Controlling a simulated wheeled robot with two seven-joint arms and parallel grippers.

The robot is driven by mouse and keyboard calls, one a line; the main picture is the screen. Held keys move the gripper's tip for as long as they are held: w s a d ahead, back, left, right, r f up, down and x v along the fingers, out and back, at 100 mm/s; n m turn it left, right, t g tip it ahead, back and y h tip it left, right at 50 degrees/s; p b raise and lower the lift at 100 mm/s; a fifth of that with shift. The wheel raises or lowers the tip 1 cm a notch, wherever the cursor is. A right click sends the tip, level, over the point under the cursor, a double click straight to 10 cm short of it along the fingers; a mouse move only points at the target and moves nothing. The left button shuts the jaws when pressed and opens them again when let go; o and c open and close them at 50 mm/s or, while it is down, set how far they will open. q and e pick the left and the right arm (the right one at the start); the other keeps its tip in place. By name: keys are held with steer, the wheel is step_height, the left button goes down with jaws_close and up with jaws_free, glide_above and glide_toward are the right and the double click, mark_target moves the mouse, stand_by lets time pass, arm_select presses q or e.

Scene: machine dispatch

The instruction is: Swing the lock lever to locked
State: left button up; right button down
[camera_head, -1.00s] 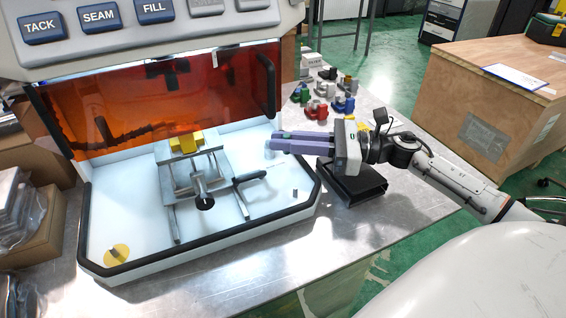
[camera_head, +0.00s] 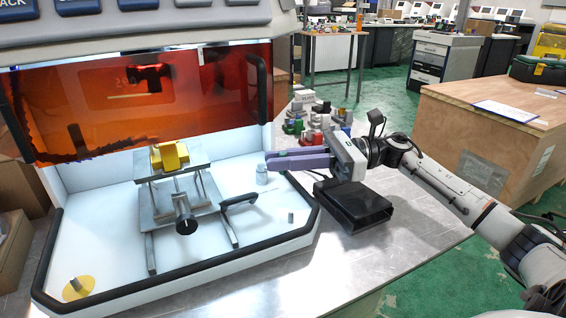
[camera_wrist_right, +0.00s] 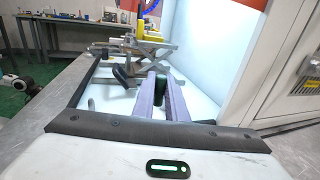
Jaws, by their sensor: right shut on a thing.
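The fixture (camera_head: 190,196) stands on the white floor of the machine bay, with a yellow block (camera_head: 170,155) on top. A lever with a black grip (camera_head: 239,201) sticks out to its right; a dark grip also shows in the right wrist view (camera_wrist_right: 122,76). My right gripper (camera_head: 268,161) reaches over the bay's right edge with its purple fingers. In the wrist view its fingers (camera_wrist_right: 160,95) are shut around a dark upright grip (camera_wrist_right: 161,88). A small white post (camera_head: 261,176) shows below the fingertips. Whether the held grip is the lock lever is unclear. My left gripper is out of view.
An orange window (camera_head: 150,95) hangs above the bay. A black raised rim (camera_head: 190,288) borders its front. A black open box (camera_head: 357,206) lies under my right gripper. Several coloured parts (camera_head: 318,125) stand behind it. The metal table's front right is clear.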

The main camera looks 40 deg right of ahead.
steer(key=c, duration=1.8)
jaws_free()
steer(key=shift+o, duration=0.2)
steer(key=v, duration=1)
steer(key=shift+d+r, duration=0.1)
steer(key=shift+d, duration=0.05)
